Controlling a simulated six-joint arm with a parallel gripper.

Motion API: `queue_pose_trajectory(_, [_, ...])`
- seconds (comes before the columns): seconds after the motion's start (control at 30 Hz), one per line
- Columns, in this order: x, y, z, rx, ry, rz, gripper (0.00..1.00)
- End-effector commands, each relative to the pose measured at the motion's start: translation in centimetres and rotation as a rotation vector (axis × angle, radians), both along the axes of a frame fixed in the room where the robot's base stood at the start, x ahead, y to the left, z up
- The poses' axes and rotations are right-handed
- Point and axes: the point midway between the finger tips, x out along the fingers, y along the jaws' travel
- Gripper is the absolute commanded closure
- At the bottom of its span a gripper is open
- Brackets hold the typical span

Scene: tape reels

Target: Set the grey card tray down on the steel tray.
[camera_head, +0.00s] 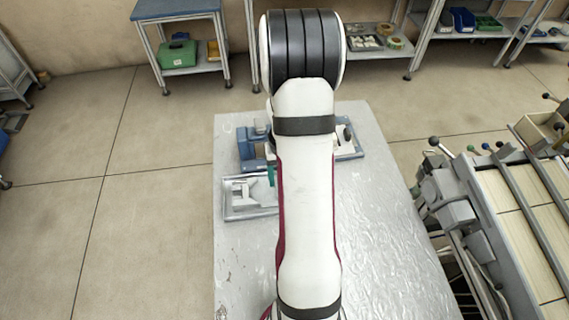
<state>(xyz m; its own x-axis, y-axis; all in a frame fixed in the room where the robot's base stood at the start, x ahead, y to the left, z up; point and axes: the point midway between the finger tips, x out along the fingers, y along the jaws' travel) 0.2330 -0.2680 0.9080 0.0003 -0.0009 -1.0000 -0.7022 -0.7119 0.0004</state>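My white arm covers the middle of the view, and my gripper is hidden behind it. A shallow grey metal-looking tray (226,199) lies on the bench left of my arm, its right part covered by the arm. Pale grey, angular pieces (243,194) show inside it; I cannot tell whether one of them is the grey card tray. A small teal piece (271,175) shows at the arm's left edge, above the tray's right side. I cannot tell what my gripper holds.
A blue-grey device (247,150) stands on the bench behind the tray, partly behind my arm. The bench top (375,230) is clear to the right and front. A grey machine with levers (455,210) stands close to the right. Shelves with bins (178,53) stand at the back.

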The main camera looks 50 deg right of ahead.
Motion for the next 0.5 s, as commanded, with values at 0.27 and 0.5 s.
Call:
queue_pose_trajectory(0.27, [0.1, -0.1, 7.0, -0.003, -0.003, -0.001, 0.33])
queue_pose_trajectory(0.5, [0.0, 0.0, 8.8, 0.001, 0.000, 0.000, 0.33])
